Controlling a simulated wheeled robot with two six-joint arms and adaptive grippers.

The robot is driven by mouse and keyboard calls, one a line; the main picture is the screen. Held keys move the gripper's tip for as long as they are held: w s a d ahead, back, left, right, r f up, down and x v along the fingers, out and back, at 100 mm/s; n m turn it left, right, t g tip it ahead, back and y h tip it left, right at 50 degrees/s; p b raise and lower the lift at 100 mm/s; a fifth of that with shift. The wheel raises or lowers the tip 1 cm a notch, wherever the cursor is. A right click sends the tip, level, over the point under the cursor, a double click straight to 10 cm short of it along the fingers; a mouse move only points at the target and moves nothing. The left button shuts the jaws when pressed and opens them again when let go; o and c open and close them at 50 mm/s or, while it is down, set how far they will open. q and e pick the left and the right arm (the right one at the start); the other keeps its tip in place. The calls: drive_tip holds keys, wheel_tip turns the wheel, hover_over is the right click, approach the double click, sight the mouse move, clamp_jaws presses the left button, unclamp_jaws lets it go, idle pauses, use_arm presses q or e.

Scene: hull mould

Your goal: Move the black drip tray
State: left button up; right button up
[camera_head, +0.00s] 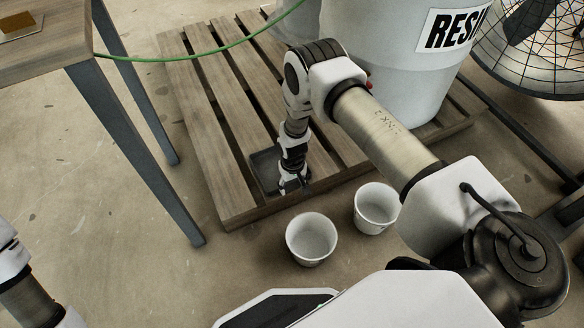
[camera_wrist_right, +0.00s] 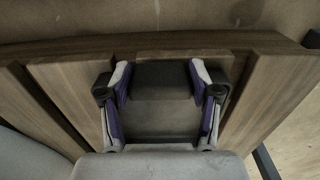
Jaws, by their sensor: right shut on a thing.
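The black drip tray (camera_head: 262,168) lies on the wooden pallet (camera_head: 207,110), near its front edge. My right gripper (camera_head: 291,186) reaches down to the tray's near right side and partly covers it. In the right wrist view the tray (camera_wrist_right: 160,122) shows as a dark, shallow shape between the two fingers. The right gripper (camera_wrist_right: 160,82) is shut on the tray, with a pad against each side of its raised dark end. Only part of my left arm shows at the lower left; its gripper is out of view.
Two white buckets (camera_head: 311,240) (camera_head: 377,207) stand on the floor before the pallet. A large white drum (camera_head: 390,60) stands on the pallet's back right. A wooden table (camera_head: 45,45) with metal legs is at left. A green hose (camera_head: 200,52) crosses above the pallet. A caged fan (camera_head: 545,60) stands far right.

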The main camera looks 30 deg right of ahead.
drive_tip(key=o, duration=1.4)
wheel_tip(320, 180, up, 12)
